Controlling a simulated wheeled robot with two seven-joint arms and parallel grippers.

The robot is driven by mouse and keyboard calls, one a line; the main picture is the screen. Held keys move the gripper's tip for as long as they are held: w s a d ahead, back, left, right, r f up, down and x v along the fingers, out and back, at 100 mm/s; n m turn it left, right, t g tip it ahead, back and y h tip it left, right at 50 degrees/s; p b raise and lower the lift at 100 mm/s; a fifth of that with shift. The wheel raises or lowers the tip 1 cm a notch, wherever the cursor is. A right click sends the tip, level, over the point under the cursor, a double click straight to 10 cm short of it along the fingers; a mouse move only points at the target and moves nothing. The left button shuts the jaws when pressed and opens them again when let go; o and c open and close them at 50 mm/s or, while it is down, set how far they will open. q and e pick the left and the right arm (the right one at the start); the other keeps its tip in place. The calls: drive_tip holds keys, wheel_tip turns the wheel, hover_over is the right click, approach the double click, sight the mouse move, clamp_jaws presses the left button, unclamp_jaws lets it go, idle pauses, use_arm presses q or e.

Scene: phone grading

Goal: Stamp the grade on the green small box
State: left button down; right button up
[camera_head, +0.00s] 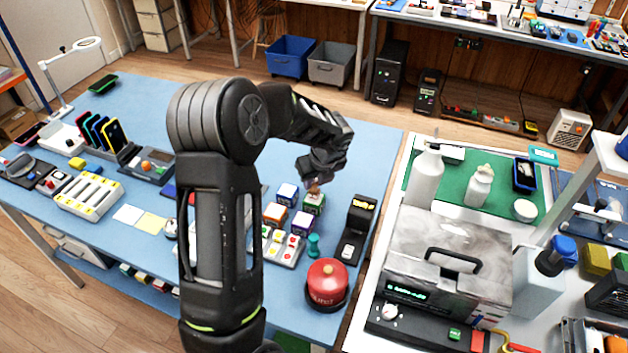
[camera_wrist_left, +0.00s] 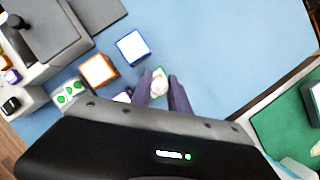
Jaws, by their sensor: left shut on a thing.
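The green small box (camera_head: 314,204) stands on the blue table among other small boxes, with a pale top. My left gripper (camera_head: 316,180) is directly above it, pointing down. Its fingers (camera_wrist_left: 161,92) are shut on a stamp with a rounded tan knob (camera_wrist_left: 158,84). In the head view the knob (camera_head: 313,189) shows just over the box top. I cannot tell whether the stamp touches the box. In the left wrist view the fingers and knob hide most of the green box. My right gripper is not in view.
A blue box (camera_head: 287,193), an orange box (camera_head: 275,214) and a purple box (camera_head: 302,223) stand close by. A tray with coloured spots (camera_head: 284,250), a teal stamp-like piece (camera_head: 313,245) and a red round container (camera_head: 327,282) are nearer. The table beyond the boxes is clear.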

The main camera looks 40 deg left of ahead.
use_arm(q)
drive_tip(key=shift+f+b, duration=0.3)
drive_tip(key=shift+f, duration=0.2)
idle(0.6)
drive_tip(key=shift+s+f, duration=0.1)
idle(1.5)
drive_tip(key=shift+p, duration=0.35)
wheel_tip(320, 180, up, 5)
drive_tip(key=p, duration=0.5)
drive_tip(key=shift+r, duration=1.1)
drive_tip(key=shift+d+f, duration=0.1)
